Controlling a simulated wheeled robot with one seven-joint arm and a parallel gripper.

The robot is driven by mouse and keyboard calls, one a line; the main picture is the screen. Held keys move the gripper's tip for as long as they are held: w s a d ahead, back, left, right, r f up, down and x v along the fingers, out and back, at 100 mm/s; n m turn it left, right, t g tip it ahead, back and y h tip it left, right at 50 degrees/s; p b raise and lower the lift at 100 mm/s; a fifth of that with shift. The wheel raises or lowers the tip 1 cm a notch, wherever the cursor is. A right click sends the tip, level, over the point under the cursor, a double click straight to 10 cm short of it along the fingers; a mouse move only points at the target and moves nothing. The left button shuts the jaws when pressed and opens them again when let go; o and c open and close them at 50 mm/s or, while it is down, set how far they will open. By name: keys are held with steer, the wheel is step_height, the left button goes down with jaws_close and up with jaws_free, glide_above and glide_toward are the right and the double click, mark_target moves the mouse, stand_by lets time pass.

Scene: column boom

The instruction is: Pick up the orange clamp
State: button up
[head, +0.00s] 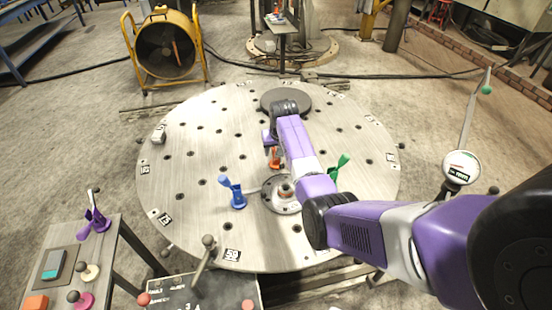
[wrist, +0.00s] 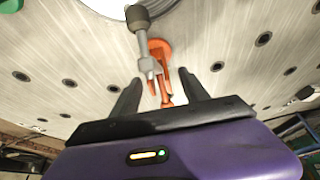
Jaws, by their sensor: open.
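The orange clamp (head: 274,158) stands on the round metal table, left of my forearm and partly hidden by it in the head view. In the wrist view the orange clamp (wrist: 159,48) lies just beyond my fingertips, and its narrow orange end reaches back between the fingers. My gripper (wrist: 160,82) is open, one finger on each side of that end, with no visible grip on it. A grey metal rod with a dark tip (wrist: 143,40) overlaps the clamp. In the head view my gripper (head: 268,138) is small and mostly hidden by my arm.
The round table (head: 200,150) has many holes. A blue clamp (head: 235,192) and a green clamp (head: 339,166) stand either side of a central hub (head: 284,194). A dark disc (head: 298,98) lies at the back. A side table (head: 110,228) holds a purple clamp (head: 97,219).

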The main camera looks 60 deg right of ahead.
steer(key=shift+w+d+f, duration=0.1)
steer(key=shift+f, duration=0.2)
jaws_close()
steer(key=shift+r, duration=0.2)
steer(key=shift+d+r, duration=0.1)
steer(key=shift+r, duration=0.5)
step_height(320, 180, up, 19)
steer(key=b, duration=0.1)
steer(key=shift+f, duration=0.2)
